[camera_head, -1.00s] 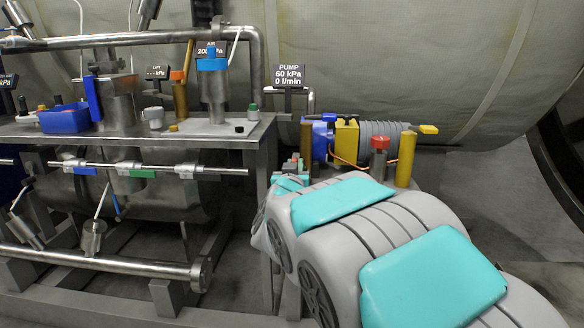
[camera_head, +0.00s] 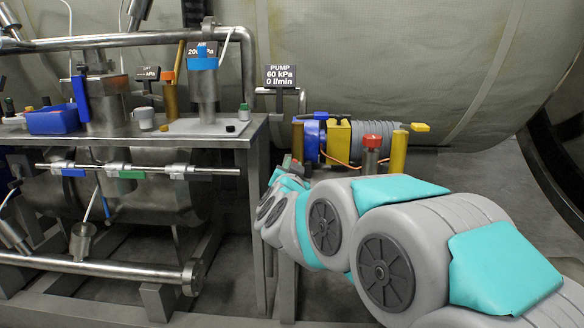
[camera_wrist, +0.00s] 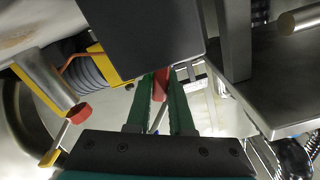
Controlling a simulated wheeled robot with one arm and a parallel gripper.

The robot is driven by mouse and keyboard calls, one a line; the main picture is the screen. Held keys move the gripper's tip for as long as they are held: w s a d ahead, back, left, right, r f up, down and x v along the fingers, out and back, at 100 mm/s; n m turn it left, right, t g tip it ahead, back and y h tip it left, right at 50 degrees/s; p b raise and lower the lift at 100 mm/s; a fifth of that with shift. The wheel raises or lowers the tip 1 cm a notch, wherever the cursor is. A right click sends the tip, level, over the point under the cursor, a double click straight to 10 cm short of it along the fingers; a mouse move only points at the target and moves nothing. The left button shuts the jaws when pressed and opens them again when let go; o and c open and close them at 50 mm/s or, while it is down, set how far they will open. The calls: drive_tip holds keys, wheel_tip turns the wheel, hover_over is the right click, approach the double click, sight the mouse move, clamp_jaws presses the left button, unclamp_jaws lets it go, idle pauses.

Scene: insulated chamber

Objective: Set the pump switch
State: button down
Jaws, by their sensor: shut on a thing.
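A red piece, seemingly the switch lever (camera_wrist: 161,84), sits between the two green fingers of my gripper (camera_wrist: 162,88) in the wrist view. The fingers are shut on it. A dark box (camera_wrist: 140,40) hides part of the area just beyond the fingertips. In the head view my gripper (camera_head: 291,161) is small and mostly hidden by my own arm, beside the blue and yellow pump (camera_head: 318,140). The pump display (camera_head: 281,76) stands above it and reads 60 kPa and 0 l/min.
A red-capped post (camera_head: 372,141) and a yellow post (camera_head: 399,151) stand right of the gripper. The metal bench (camera_head: 215,130) with a blue bin (camera_head: 53,121) and canisters is to the left. Pipes with coloured valves run below the bench.

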drive_tip(key=c, duration=0.8)
unclamp_jaws()
drive_tip(key=shift+s, duration=0.1)
drive_tip(key=shift+s, duration=0.6)
drive_tip(key=s, duration=0.6)
drive_tip(key=shift+s+p, duration=0.2)
drive_tip(key=shift+p, duration=0.25)
drive_tip(key=shift+a, duration=0.1)
